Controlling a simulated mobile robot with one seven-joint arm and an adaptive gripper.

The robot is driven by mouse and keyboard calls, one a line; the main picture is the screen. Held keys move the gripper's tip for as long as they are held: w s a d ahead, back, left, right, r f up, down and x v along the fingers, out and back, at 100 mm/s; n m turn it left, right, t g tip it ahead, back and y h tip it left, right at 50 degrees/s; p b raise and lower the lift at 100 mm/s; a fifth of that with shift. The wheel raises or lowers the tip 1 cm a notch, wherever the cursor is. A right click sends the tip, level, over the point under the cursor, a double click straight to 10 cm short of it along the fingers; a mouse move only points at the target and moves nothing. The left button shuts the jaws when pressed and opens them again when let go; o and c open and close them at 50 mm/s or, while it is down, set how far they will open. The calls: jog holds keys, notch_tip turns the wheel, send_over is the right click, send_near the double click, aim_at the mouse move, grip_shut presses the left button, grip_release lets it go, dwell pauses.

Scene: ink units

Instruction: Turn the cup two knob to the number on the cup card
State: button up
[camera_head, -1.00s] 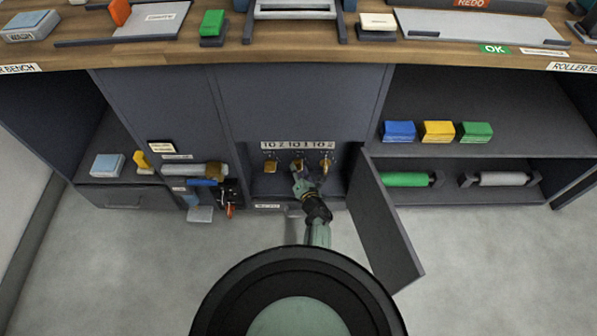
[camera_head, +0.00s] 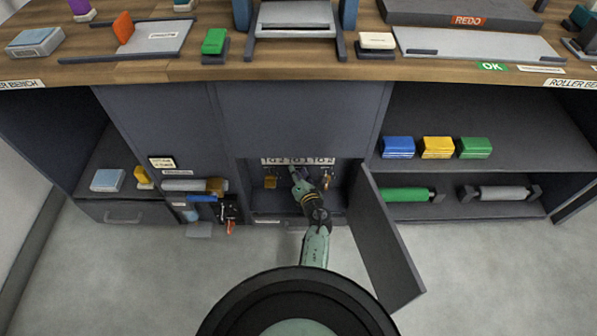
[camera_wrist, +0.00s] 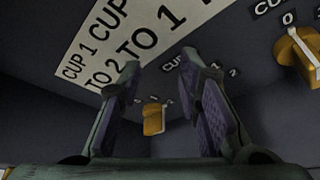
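The cup card (camera_head: 297,161) is a white strip above the knobs; in the wrist view (camera_wrist: 125,40) "CUP 1", "TO 2" and "TO 1" are legible, its right part cut off. The left yellow knob (camera_head: 270,182) and right yellow knob (camera_head: 326,181) flank my gripper (camera_head: 296,176). The middle knob, the cup two one by position, is hidden by my gripper. In the wrist view my gripper (camera_wrist: 160,75) is open, its fingers apart with nothing held. The left knob (camera_wrist: 153,118) shows beyond the fingers, and the right knob (camera_wrist: 297,55) is at the upper right.
An open cabinet door (camera_head: 385,240) stands just right of my arm. A grey roller with a brass end (camera_head: 190,186) and small tools are left of the knob recess. Shelves at right hold blue, yellow and green blocks (camera_head: 437,147). The floor in front is clear.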

jog(key=shift+d+r, duration=0.15)
jog(key=shift+r, duration=0.45)
jog(key=shift+s+a+r+m, duration=0.15)
jog(key=shift+a+m, duration=0.2)
jog(key=shift+m, duration=0.25)
jog(key=s+f+m+h+p, duration=0.2)
jog(key=s+m, duration=0.3)
jog(key=m, duration=0.9)
jog(key=s+f+m+h+p, duration=0.1)
jog(key=s+f+m+h, duration=0.2)
jog(key=m, duration=1.2)
jog(key=shift+g+y, duration=0.3)
jog(key=x, duration=0.3)
jog(key=b+x, duration=0.1)
jog(key=x, duration=0.2)
jog(key=b+x, duration=0.1)
jog(key=x, duration=0.2)
jog(key=shift+d+f, duration=0.2)
jog(key=shift+d, duration=0.05)
